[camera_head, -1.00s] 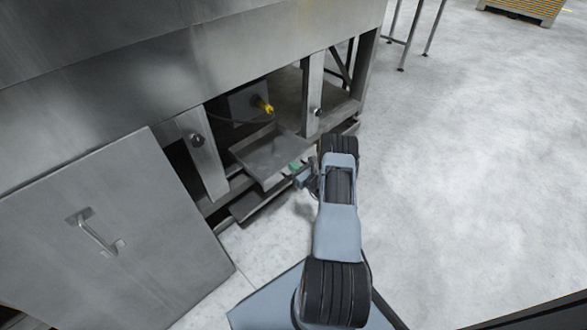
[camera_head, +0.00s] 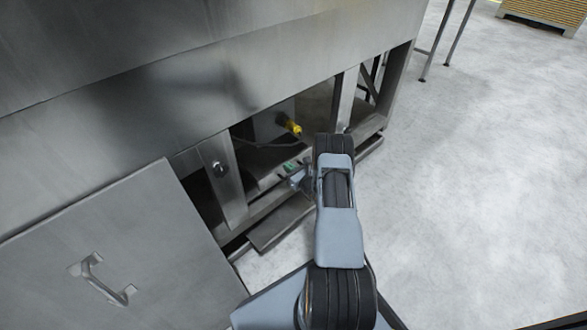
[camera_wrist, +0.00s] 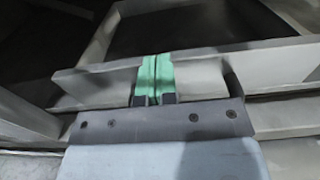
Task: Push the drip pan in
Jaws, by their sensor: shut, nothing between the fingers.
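The drip pan (camera_head: 262,162) is a shallow grey metal tray in the open bay under the machine. Only part of it shows in the head view, beside and behind my gripper (camera_head: 291,167). In the wrist view, the pan's front wall (camera_wrist: 205,78) runs across the picture. The green fingertips of my gripper (camera_wrist: 153,80) are closed together, empty, and appear to be against this wall. My arm hides part of the bay and the pan's right side in the head view.
A lower metal ledge (camera_head: 280,222) sticks out below the pan. Upright posts (camera_head: 222,180) flank the bay. A yellow fitting (camera_head: 293,128) with a hose is inside. A panel with a handle (camera_head: 103,280) leans at the left. Open floor (camera_head: 480,200) lies right.

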